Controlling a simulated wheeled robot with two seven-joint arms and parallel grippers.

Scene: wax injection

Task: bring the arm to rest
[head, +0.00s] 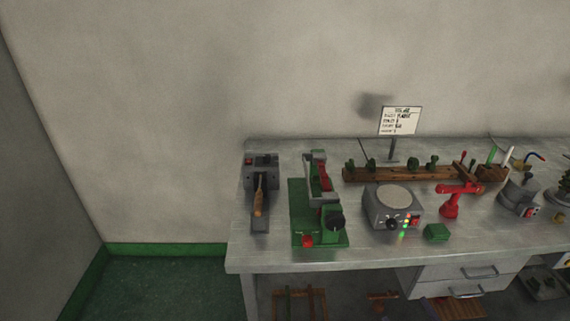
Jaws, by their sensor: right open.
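I make out neither of my grippers and neither of my arms in the head view. The grey workbench (275,255) stands clear of them, and no gripper is seen at any of the tools on it. Whether anything is held cannot be seen.
A dark device with a brown handle (260,201), a green press (305,205), a grey round-topped unit with lit lamps (393,206), a green block (436,232) and a red stand (451,205) are on the bench. Behind are a wooden rack (400,174) and a sign (400,120). Floor (165,290) at left is clear.

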